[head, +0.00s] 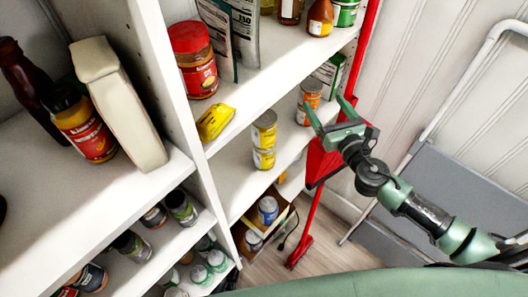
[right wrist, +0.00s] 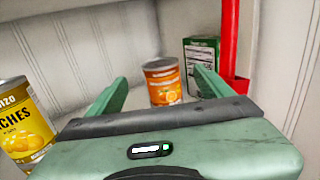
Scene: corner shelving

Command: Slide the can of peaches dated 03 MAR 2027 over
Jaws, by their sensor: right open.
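Two yellow cans, an upper one (head: 264,130) and a lower one (head: 263,158), stand one on the other on the middle shelf in the head view. In the right wrist view a yellow can (right wrist: 24,125) at the left edge shows part of the word "peaches". No date is readable. An orange-labelled can (head: 308,100) stands further along the shelf; it also shows in the right wrist view (right wrist: 162,82), beyond and between the fingers. My right gripper (head: 330,108) is open and empty, to the right of the yellow cans. My left gripper is out of view.
A green carton (head: 330,72) stands behind the orange can. A red pole (head: 361,50) rises near my right gripper. A yellow packet (head: 215,122) and a red-lidded jar (head: 195,60) are on the shelf above. A grey folding ladder (head: 420,185) leans at right.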

